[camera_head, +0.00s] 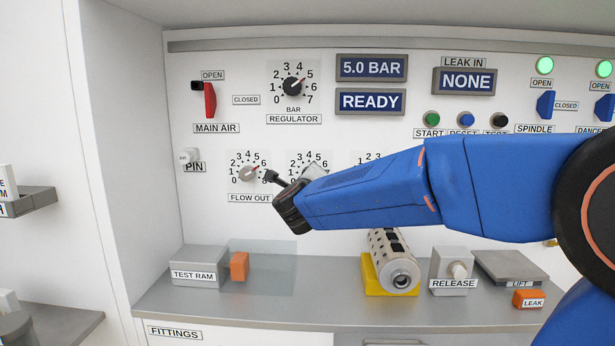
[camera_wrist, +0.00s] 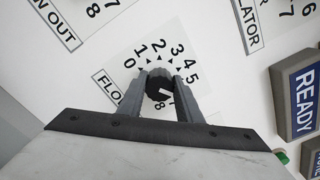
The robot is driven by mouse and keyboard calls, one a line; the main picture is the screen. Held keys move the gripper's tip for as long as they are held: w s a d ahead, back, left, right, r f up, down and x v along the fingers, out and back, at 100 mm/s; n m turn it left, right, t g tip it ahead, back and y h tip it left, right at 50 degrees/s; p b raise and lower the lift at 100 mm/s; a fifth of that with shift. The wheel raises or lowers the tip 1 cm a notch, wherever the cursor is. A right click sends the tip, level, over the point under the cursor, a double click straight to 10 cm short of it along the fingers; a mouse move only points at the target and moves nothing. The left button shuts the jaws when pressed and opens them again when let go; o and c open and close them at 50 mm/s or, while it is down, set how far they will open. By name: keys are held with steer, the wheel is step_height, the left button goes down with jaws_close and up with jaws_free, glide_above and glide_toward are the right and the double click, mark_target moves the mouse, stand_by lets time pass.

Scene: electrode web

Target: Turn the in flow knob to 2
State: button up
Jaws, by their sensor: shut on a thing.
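The dark flow knob (camera_wrist: 159,82) sits in the middle of a numbered dial (camera_wrist: 140,60) in the wrist view. Its white mark points to the lower right, toward the high-number end and away from 2. My gripper (camera_wrist: 160,88) is shut on the knob, one grey finger on each side. The fingers and palm cover part of the dial, and its label shows only "FLO". In the head view my gripper (camera_head: 292,178) is at the panel's middle dial (camera_head: 308,157), hiding its knob and label.
The flow out knob (camera_head: 248,173) is close on the left. The regulator knob (camera_head: 292,87) is above. Another dial (camera_head: 371,157) to the right is partly behind my arm. Below, the test ram (camera_head: 196,268) and a slotted cylinder (camera_head: 392,262) stand on the counter.

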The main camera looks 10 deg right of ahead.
steer(key=n, duration=0.7)
steer(key=shift+f, duration=0.2)
steer(key=n, duration=0.6)
steer(key=shift+f+n, duration=0.15)
steer(key=shift+n, duration=0.25)
steer(key=n, duration=0.4)
steer(key=shift+f, duration=0.1)
steer(key=n, duration=0.4)
steer(key=shift+d+n, duration=0.1)
steer(key=shift+n, duration=0.2)
steer(key=o, duration=1)
steer(key=shift+o, duration=0.2)
steer(key=shift+s, duration=0.1)
